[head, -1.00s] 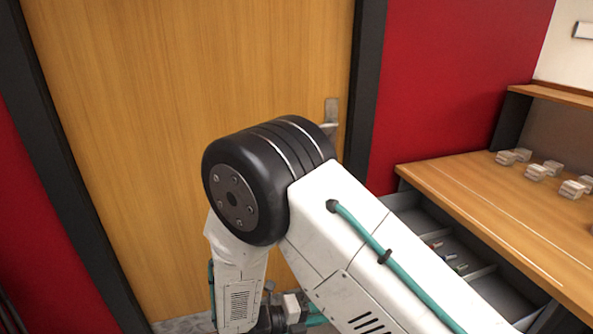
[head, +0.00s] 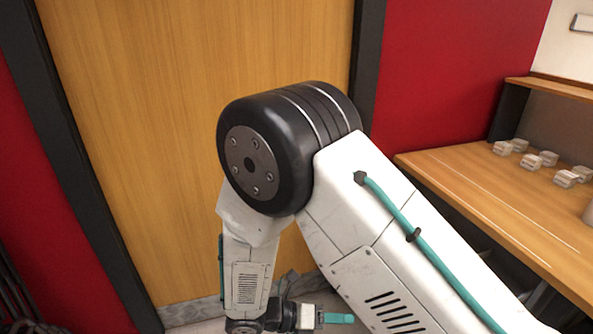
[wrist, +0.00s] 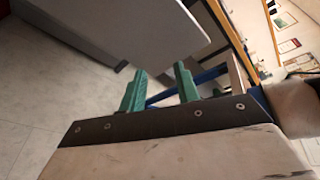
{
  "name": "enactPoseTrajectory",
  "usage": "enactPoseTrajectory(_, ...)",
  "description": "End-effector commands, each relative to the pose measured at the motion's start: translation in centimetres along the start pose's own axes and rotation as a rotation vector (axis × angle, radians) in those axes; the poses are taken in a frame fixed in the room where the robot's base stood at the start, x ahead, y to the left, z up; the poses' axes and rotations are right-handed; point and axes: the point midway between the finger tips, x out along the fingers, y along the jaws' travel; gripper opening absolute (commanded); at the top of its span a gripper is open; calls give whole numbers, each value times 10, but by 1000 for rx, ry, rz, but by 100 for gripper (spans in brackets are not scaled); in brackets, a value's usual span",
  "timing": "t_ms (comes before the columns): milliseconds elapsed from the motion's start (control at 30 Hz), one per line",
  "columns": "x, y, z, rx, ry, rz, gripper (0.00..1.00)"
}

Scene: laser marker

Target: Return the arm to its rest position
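My gripper (wrist: 160,85) shows in the wrist view as two green fingers. They stand apart with a clear gap, and nothing is held between them. In the head view my arm is folded, with its black elbow joint high in the middle and the forearm hanging down. A teal finger of my gripper shows low in the head view, near the bottom edge; the rest of it is hidden by my arm.
A wooden door (head: 150,130) stands behind my arm. A wooden workbench (head: 490,205) at right carries several small pale blocks (head: 548,158). In the wrist view a large grey panel (wrist: 125,30) lies close beyond my fingers. Grey floor (wrist: 35,95) is clear at left.

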Motion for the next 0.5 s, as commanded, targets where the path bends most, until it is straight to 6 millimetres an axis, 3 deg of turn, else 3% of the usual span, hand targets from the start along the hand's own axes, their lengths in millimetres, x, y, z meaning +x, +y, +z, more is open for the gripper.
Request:
enactPoseTrajectory(267, 4, -62, 13, 458, 260, -12, 32)
enactPoseTrajectory(500, 14, -139, 30, 973, 590, -106, 32)
